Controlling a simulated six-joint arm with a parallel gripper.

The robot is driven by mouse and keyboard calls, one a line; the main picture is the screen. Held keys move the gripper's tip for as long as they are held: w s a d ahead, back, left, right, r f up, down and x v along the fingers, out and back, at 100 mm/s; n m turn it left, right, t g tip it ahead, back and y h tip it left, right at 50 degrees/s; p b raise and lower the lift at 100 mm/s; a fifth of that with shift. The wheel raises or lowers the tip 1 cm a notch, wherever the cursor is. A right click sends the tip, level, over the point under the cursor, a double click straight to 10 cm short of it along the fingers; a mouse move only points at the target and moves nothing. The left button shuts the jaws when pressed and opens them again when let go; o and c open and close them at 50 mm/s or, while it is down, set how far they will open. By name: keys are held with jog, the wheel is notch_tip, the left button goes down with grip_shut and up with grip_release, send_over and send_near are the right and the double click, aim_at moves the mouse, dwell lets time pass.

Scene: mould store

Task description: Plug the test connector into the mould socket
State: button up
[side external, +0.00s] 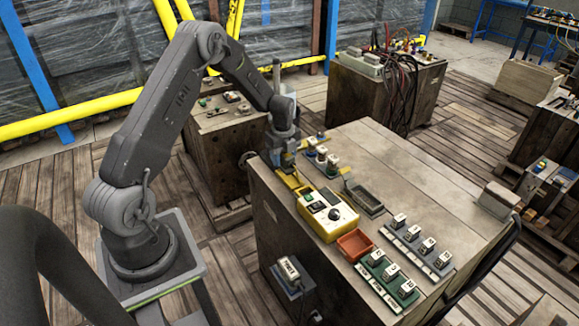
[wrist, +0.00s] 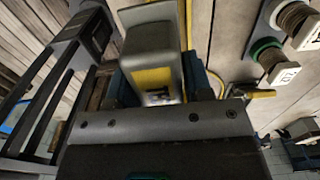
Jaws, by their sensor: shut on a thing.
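My gripper (side external: 284,160) is at the near left corner of the wooden crate, low beside its top edge. In the wrist view its blue-grey fingers (wrist: 162,88) are shut on the test connector (wrist: 150,78), a grey and yellow block with a dark mark on its yellow face. In the side external view the fingers and arm mostly hide the connector. A yellow strip, perhaps its cable, runs beside it. I cannot clearly pick out the mould socket in either view.
The wooden crate (side external: 405,160) carries a yellow tester box (side external: 328,214), a red tray (side external: 355,245), a grey tray (side external: 364,198) and several labelled plugs (side external: 399,222). Round tagged fittings (wrist: 268,58) stand close right of my gripper. The crate's far middle is clear.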

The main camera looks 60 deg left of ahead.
jog(key=s+a+r, duration=0.5)
jog(key=s+r, duration=0.1)
jog(key=s, duration=0.1)
jog(key=w+d+f, duration=0.1)
jog(key=w+d, duration=0.8)
jog(key=w, duration=0.5)
jog(key=w+d+f, duration=0.1)
jog(key=w+d, duration=0.3)
jog(key=d, duration=0.5)
jog(key=w+d+f, duration=0.1)
jog(key=w+d, duration=0.4)
jog(key=d, duration=0.4)
jog(key=shift+s+d+f, duration=0.1)
jog(key=shift+s+f, duration=0.05)
jog(key=shift+f, duration=2.5)
jog(key=shift+f, duration=0.85)
jog(key=o, duration=1.5)
jog(key=shift+o, duration=0.2)
